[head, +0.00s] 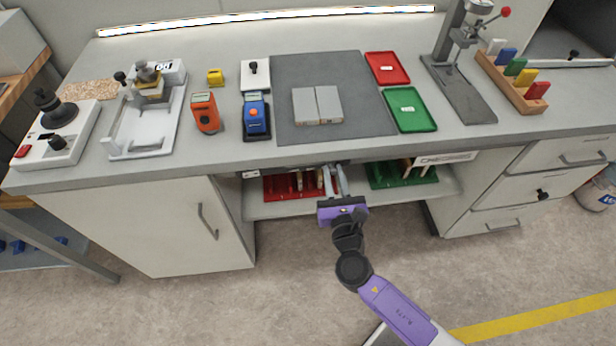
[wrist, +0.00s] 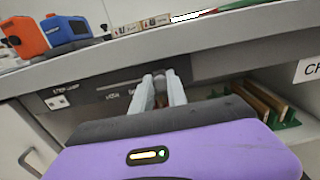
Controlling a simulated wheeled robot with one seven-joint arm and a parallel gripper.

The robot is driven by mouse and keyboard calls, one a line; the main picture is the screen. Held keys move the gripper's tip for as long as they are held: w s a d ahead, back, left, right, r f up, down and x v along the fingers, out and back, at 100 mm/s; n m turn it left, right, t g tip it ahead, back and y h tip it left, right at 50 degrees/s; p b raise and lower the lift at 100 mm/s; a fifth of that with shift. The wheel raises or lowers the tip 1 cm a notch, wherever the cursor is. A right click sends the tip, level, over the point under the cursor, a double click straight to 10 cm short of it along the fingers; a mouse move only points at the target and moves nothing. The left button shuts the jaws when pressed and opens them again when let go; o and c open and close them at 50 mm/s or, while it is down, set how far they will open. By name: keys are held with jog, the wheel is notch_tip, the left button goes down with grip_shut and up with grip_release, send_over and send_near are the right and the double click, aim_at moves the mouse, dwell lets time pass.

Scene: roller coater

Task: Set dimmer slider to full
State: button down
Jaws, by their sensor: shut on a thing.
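A dark control panel (wrist: 100,92) runs under the bench's front edge, with small labels and a light slot (wrist: 122,85). My gripper (wrist: 161,76) reaches up to this panel at the right end of the visible slot. Its two pale fingers are shut on a small knob, the dimmer slider (wrist: 160,86), which shows only in part between them. In the head view my gripper (head: 335,168) is just under the bench front, and the bench edge and fingers hide the slider. The lamp strip (head: 265,18) along the back of the bench glows white.
A shelf below the bench holds a red rack (head: 285,187) and a green rack (head: 385,175) on either side of my gripper. A white switch (wrist: 58,102) sits at the panel's left. The bench edge (wrist: 230,35) is close above my fingers.

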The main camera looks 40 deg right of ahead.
jog(key=shift+s+d, duration=0.45)
jog(key=shift+d, duration=0.15)
jog(key=c, duration=1.3)
grip_release()
jog(key=b+v, duration=0.1)
jog(key=v, duration=0.7)
jog(key=shift+w, duration=0.1)
